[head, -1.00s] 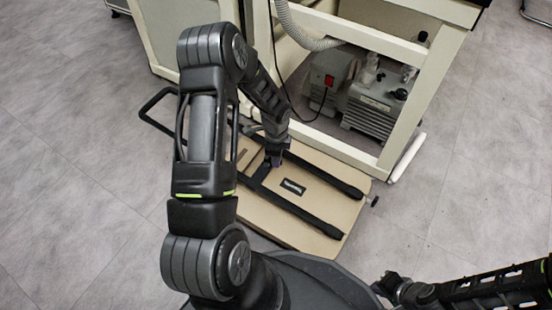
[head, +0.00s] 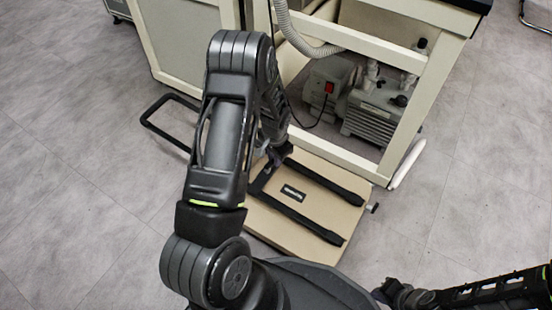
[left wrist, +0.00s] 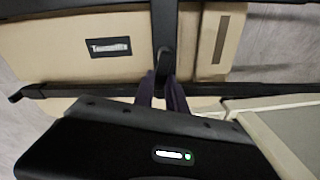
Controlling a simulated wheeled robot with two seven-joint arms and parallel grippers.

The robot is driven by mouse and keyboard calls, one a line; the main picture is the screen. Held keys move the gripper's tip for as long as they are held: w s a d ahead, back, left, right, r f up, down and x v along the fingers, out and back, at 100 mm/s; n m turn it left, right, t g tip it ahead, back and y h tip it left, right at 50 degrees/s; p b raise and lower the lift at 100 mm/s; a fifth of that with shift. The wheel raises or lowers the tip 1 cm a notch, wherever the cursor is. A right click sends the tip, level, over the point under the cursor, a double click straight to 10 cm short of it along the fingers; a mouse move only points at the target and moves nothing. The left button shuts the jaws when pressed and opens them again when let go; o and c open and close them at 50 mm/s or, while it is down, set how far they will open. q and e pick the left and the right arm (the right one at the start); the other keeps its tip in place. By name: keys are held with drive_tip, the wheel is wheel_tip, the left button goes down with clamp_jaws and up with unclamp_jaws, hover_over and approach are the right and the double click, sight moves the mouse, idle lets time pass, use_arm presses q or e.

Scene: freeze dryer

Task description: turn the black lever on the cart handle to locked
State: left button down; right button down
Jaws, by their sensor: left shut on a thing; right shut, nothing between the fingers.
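The cart shows as a beige panel (head: 325,208) with two black rails, a black crosspiece and a dark label. The black lever (left wrist: 164,62) is seen in the left wrist view, at the end of the crosspiece and at my fingertips. My left gripper (head: 277,157) is over the crosspiece end of the panel. In the left wrist view its dark purple fingers (left wrist: 164,88) are shut on the lever, and the grip is partly hidden by the gripper body. My right gripper (head: 384,288) is at the bottom right, shut and empty, away from the cart.
A cream frame (head: 415,115) stands behind the panel, with a pump (head: 375,112) and a grey hose (head: 297,30) inside. A black loop handle (head: 163,127) sticks out at left. Grey floor (head: 60,200) is clear at left and right.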

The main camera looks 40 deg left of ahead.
use_arm(q)
drive_tip(key=shift+a+r+n, duration=0.1)
drive_tip(key=shift+a+n, duration=0.1)
drive_tip(key=shift+n, duration=0.55)
drive_tip(key=shift+a+n, duration=0.2)
drive_tip(key=shift+n, duration=0.55)
drive_tip(key=c, duration=1.4)
unclamp_jaws()
drive_tip(key=shift+o, duration=0.2)
drive_tip(key=r+p, duration=0.1)
drive_tip(key=r, duration=0.1)
drive_tip(key=r+p, duration=0.1)
drive_tip(key=r, duration=0.1)
drive_tip(key=r+p, duration=0.1)
drive_tip(key=r, duration=0.1)
drive_tip(key=shift+s+d+r, duration=0.25)
drive_tip(key=shift+d+r, duration=0.15)
drive_tip(key=shift+s+r+p, duration=0.15)
drive_tip(key=shift+r+p, duration=0.2)
drive_tip(key=shift+r, duration=0.1)
